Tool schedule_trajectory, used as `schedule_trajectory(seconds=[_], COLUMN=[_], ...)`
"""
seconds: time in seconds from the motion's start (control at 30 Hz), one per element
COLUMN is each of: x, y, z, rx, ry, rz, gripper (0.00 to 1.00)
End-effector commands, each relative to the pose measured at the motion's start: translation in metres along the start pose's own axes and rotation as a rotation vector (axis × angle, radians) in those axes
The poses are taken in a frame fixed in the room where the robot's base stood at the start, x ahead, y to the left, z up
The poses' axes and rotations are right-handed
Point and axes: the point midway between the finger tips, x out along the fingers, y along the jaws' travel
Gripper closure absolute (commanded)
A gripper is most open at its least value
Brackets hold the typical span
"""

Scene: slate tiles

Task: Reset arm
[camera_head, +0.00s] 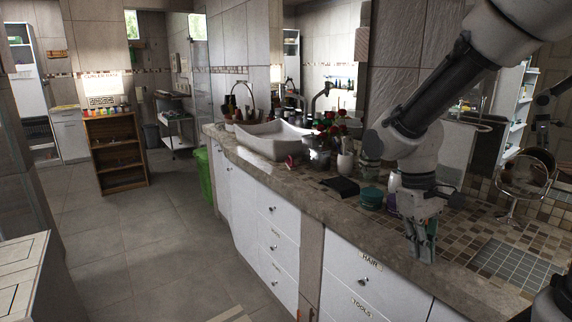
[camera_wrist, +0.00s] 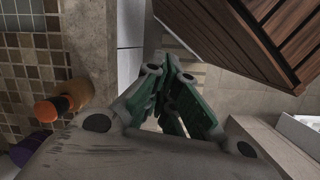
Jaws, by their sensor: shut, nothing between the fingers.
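My gripper (camera_head: 421,245) points down over the front edge of the stone counter (camera_head: 310,197), with my arm reaching in from the upper right. In the wrist view my gripper (camera_wrist: 170,127) shows its green-padded fingers close together, with nothing seen between them. Beyond the fingers there are the counter's edge, the white cabinet front and the floor below.
White drawers (camera_head: 345,277) lie under the counter. A teal jar (camera_head: 371,198), a black box (camera_head: 341,186) and a white basin (camera_head: 268,139) stand on it. A round mirror (camera_head: 525,174) is at right. A dark slatted wooden piece (camera_wrist: 250,35) shows in the wrist view. Floor (camera_head: 165,255) is open at left.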

Motion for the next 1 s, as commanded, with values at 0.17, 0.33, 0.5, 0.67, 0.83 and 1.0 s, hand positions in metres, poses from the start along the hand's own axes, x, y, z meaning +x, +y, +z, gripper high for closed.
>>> schedule_trajectory(seconds=[0.17,0.33,0.5,0.67,0.83,1.0], x=[-0.033,-0.057,-0.082,-0.088,-0.088,-0.088], y=[0.013,0.027,0.041,0.048,0.048,0.048], z=[0.053,0.097,0.122,0.133,0.133,0.133], rx=[0.165,0.29,0.377,0.425,0.425,0.425], ry=[0.217,0.407,0.555,0.595,0.595,0.595], rz=[-0.068,-0.072,-0.045,-0.033,-0.033,-0.033], gripper=[1.0,1.0,1.0,1.0,1.0,1.0])
